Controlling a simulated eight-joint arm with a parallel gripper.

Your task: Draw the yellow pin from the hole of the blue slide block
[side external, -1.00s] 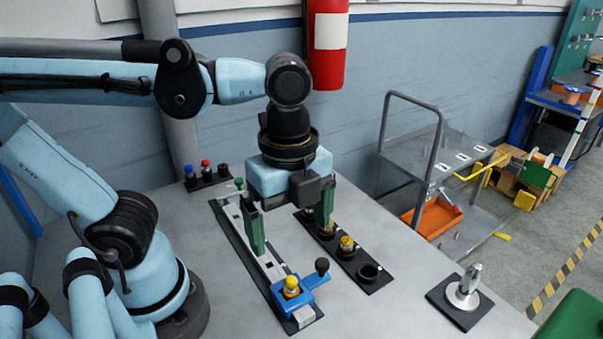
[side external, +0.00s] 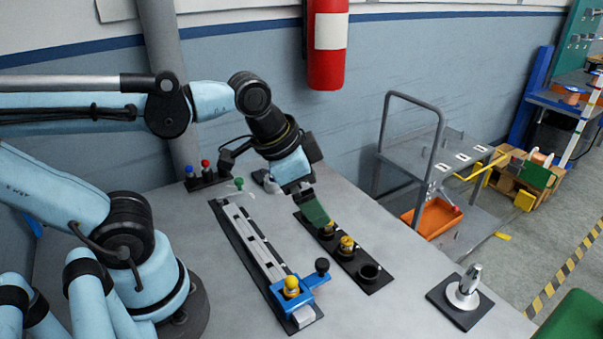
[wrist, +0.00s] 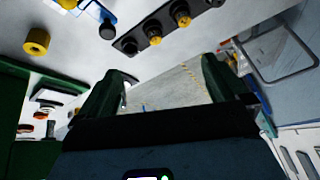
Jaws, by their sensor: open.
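The blue slide block (side external: 308,284) sits at the near end of the rail (side external: 250,240), with a black knob (side external: 322,265) on its right. The yellow pin (side external: 291,285) stands upright in the block, its head showing on top. In the wrist view, parts of the blue block (wrist: 100,10) and the yellow pin (wrist: 68,4) show at the top left edge. My gripper (side external: 316,222) is tilted over the black socket strip, up the table from the block and apart from the pin. In the wrist view its green fingers (wrist: 165,82) are spread with nothing between them.
The black strip (side external: 357,259) right of the rail holds yellow-topped parts and an empty black ring (side external: 369,271). A metal post on a dark plate (side external: 464,290) stands at right. Red and blue buttons (side external: 206,172) and a green knob (side external: 239,184) are farther back. Bare table lies between strip and post.

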